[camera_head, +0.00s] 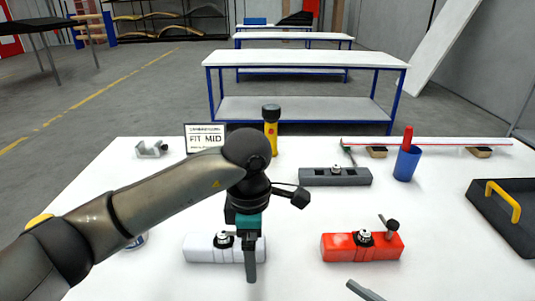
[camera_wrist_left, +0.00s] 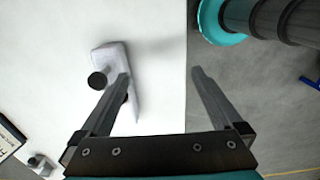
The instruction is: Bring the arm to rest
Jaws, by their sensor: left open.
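My left arm comes in from the left in the head view. Its gripper (camera_head: 250,265) points down over the white table (camera_head: 300,225), in front of the right end of a white block (camera_head: 200,249) with a dark fitting on top. In the left wrist view the gripper (camera_wrist_left: 162,80) has its two fingers wide apart with nothing between them. The white block (camera_wrist_left: 108,62) shows there beside and partly behind the left finger. I cannot tell how far above the table the fingertips are. My right gripper is not seen.
A red block (camera_head: 345,248) and a dark grey block (camera_head: 335,178) stand to the right. A grey bar end (camera_head: 364,290) shows at the bottom edge.

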